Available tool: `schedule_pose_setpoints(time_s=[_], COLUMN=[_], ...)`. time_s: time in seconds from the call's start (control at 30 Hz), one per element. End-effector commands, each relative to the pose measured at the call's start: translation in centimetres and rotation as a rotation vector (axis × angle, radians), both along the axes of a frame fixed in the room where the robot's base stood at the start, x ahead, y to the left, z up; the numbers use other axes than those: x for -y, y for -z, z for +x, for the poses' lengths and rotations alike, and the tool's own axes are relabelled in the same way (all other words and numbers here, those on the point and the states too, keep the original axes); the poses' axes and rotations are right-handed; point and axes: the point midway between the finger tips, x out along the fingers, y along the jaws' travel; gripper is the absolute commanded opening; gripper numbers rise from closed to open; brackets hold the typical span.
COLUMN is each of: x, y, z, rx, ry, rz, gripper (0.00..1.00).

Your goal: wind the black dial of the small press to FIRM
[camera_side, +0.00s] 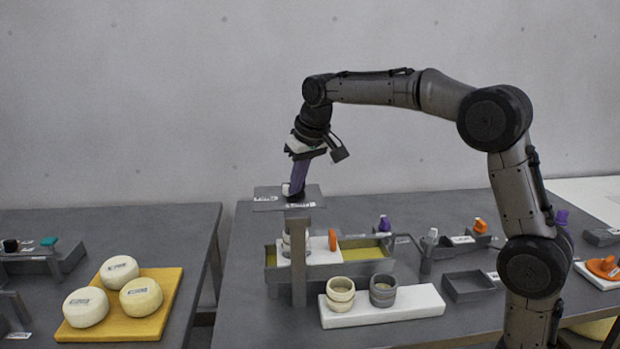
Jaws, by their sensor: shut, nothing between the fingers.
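My gripper (296,192), with purple fingers, points down and is shut with nothing held. Its tips are at a dark flat plate (268,201) with white labels, at the back of the middle table. A small black part shows at the fingertips, too small to tell whether it is the dial or whether the tips touch it. The label words, FIRM among them, are not readable. Another black knob (11,245) is on a grey fixture at the far left.
In front of the plate stand a grey post (298,262) and a tray (350,268) with an orange disc (332,240). Two cups sit on a white board (420,300). A yellow board (165,312) with cheeses is on the left table. A gap separates the tables.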

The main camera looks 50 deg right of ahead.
Motion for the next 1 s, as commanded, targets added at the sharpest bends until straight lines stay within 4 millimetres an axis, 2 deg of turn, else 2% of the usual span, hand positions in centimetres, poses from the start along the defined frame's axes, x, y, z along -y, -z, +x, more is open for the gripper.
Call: schedule_pose_setpoints(time_s=[1.0], x=[-0.41], y=[-0.08], z=[0.54], rx=[0.004], ry=[0.142], rz=[-0.001], gripper=[0.0])
